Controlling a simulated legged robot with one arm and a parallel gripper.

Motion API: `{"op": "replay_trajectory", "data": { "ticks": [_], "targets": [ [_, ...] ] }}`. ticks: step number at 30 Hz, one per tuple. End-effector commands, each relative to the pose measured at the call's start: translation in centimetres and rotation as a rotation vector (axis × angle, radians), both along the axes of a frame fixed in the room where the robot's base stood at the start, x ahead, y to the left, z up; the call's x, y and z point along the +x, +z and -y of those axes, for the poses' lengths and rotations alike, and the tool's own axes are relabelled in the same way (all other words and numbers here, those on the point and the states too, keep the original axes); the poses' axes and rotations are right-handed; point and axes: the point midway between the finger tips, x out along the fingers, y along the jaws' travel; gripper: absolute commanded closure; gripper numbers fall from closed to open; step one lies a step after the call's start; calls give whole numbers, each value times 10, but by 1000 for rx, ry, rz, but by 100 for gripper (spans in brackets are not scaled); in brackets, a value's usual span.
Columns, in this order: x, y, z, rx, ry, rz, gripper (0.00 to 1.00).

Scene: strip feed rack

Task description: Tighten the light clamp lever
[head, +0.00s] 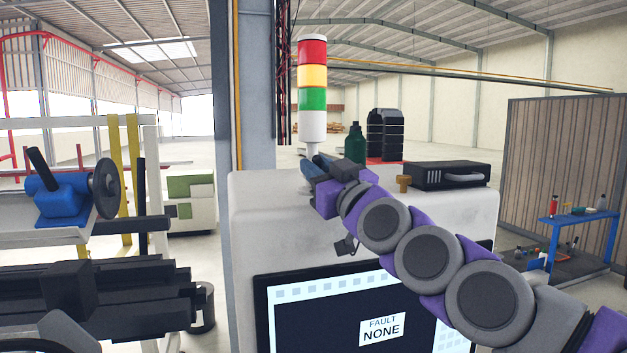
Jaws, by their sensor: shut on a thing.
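The stack light (313,88), with red, yellow and green bands over a white base, stands upright on the cabinet's top left. My gripper (314,168) is at the foot of the light's thin pole, at the end of my purple and grey arm. It is shut on the light clamp lever. The lever itself is hidden by the fingers and wrist, so its angle cannot be told.
The white cabinet (262,222) has a screen (320,290) reading "FAULT NONE". A green bottle (355,145), a brass knob (403,183) and a black case (446,174) are on top. A blue-based machine (60,200) stands left.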

Motion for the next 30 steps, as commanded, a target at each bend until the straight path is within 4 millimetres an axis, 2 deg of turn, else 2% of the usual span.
{"op": "replay_trajectory", "data": {
  "ticks": [9,26,27,30],
  "targets": [
    [2,-2,4,126,1,-40,100],
    [2,1,6,158,-1,-46,100],
    [2,1,6,158,0,-45,78],
    [2,1,6,158,0,-45,74]
  ]
}}
